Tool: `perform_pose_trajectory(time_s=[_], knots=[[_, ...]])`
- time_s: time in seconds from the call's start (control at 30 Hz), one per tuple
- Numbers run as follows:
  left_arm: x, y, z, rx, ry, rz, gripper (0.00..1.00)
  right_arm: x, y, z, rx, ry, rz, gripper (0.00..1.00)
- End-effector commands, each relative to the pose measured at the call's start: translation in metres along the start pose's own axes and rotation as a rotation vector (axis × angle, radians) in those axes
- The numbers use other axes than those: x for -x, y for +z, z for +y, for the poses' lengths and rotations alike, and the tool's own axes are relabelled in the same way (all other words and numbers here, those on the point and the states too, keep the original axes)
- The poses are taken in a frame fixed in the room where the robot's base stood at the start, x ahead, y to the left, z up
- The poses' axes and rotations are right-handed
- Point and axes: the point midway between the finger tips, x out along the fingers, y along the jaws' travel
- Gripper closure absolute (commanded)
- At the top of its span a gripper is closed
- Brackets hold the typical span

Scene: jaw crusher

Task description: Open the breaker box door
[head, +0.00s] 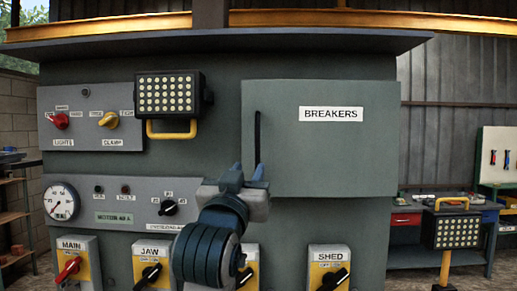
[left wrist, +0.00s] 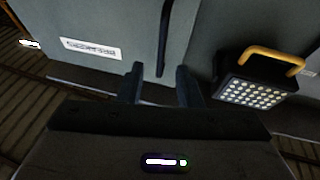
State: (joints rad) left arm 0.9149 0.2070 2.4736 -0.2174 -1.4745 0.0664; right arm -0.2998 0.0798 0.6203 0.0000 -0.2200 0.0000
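The breaker box door (head: 350,160) is a grey-green panel with a white BREAKERS label (head: 330,114), and it appears closed. Its black upright bar handle (head: 257,140) is near the door's left edge. My left gripper (head: 246,174) is just below the handle's lower end, fingers pointing up. In the left wrist view the gripper (left wrist: 160,88) is open and empty, and the handle (left wrist: 164,38) lies ahead of the gap between the two fingers. That view shows the door upside down. The handle's lower end is close to the fingertips; contact cannot be told. My right gripper is not in view.
A work lamp with a yellow handle (head: 170,95) hangs left of the door; it also shows in the left wrist view (left wrist: 250,85). A workbench (head: 420,258) stands at right.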

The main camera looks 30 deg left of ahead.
Motion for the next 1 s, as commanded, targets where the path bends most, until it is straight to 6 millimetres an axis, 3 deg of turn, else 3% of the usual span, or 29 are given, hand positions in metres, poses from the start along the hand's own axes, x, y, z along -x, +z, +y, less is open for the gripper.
perform_pose_trajectory(time_s=[0.17,0.5,0.7,1.0], knots=[[-0.005,-0.013,-0.004,0.005,-0.007,0.021,0.68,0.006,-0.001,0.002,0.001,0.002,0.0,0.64],[-0.068,-0.015,-0.004,0.004,-0.006,0.016,0.68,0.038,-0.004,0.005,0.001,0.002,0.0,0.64],[-0.095,-0.014,-0.003,0.005,-0.006,0.017,0.68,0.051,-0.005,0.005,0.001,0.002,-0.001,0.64],[-0.104,-0.011,-0.003,0.007,-0.005,0.02,0.68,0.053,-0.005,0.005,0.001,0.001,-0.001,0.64]])
